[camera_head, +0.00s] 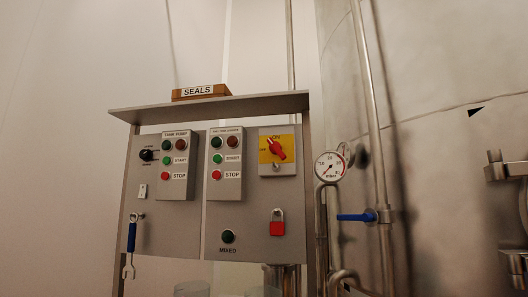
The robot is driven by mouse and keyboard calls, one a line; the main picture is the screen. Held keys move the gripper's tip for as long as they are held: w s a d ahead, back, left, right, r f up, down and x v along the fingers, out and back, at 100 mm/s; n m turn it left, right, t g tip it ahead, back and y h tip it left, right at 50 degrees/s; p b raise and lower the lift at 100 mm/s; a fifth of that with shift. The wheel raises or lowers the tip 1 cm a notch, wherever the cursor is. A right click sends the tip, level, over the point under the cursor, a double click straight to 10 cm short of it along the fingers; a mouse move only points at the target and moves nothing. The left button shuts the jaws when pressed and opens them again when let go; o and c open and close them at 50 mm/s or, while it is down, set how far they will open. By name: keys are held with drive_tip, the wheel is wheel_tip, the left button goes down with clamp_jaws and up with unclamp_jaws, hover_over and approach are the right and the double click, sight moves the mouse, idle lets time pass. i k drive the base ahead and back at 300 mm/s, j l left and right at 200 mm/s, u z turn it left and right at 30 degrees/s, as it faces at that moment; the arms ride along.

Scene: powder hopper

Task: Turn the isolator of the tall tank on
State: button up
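The isolator (276,149) is a red rotary handle on a yellow plate, on a grey box at the upper right of the control panel (190,222). Its handle slants from upper left to lower right. A label that seems to read ON is above it and a small label is at its left; I cannot tell exactly which one the handle points to. A small metal piece sits just below the handle. The tall tank (440,75) is the large curved steel wall at the right. My gripper is not in view.
A red padlock (277,228) hangs on the panel below the isolator. A blue-handled wrench (131,238) hangs at left. Button boxes (226,163) are left of the isolator. A gauge (330,167), pipes and a blue valve lever (356,217) stand close at right. A shelf (210,107) juts out above.

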sight(275, 147)
drive_tip(key=i+j+u, duration=0.1)
drive_tip(key=u, duration=0.35)
drive_tip(key=i+u, duration=0.1)
drive_tip(key=u, duration=0.3)
drive_tip(key=i+j+u, duration=0.1)
drive_tip(key=j+u, duration=0.15)
drive_tip(key=u, duration=0.25)
